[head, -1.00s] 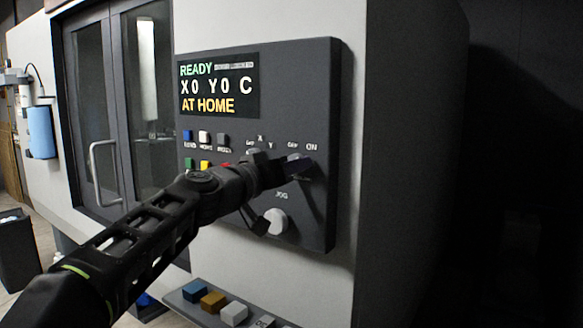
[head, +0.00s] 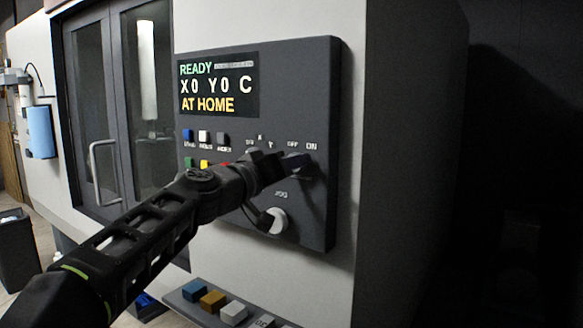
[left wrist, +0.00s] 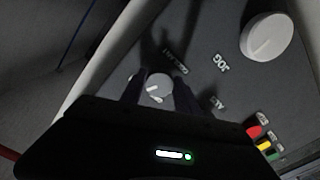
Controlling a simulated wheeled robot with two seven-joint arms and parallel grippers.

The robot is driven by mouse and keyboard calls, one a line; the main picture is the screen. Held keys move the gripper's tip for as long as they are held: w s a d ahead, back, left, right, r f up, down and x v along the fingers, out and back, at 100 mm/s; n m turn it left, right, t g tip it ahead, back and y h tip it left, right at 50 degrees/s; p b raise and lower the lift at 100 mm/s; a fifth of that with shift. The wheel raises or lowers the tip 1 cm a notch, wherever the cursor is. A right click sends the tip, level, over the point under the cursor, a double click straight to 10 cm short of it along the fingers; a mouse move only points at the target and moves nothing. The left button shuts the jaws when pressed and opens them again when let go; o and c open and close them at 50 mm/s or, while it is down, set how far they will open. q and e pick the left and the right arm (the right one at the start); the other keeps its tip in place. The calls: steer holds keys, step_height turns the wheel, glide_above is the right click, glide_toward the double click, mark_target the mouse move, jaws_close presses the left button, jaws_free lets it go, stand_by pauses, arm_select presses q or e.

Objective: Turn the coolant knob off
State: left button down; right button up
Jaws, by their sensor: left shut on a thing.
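The coolant knob (left wrist: 155,86) is a small round grey knob with white marks on the dark panel, seen in the left wrist view. My left gripper (head: 287,165) is at the right part of the control panel in the head view, just below the OFF and ON labels. Its two fingers stand on either side of the knob and are shut on it. In the head view the gripper hides most of the knob, so its pointer direction cannot be read there. My right gripper is in neither view.
The control panel (head: 325,110) has a screen (head: 218,85) reading READY and AT HOME. A larger white jog knob (head: 277,221) sits just below my gripper, also in the left wrist view (left wrist: 268,37). Coloured buttons lie left. A shelf with coloured blocks (head: 212,301) juts out below.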

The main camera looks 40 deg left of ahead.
arm_select(q)
steer(key=n+p, duration=0.1)
steer(key=n, duration=1.1)
steer(key=shift+r, duration=0.15)
stand_by(0.5)
steer(key=c, duration=0.9)
jaws_free()
steer(key=shift+s, duration=0.1)
steer(key=s+b, duration=0.1)
steer(key=s, duration=0.6)
steer(key=shift+s+d, duration=0.15)
steer(key=shift+s, duration=0.15)
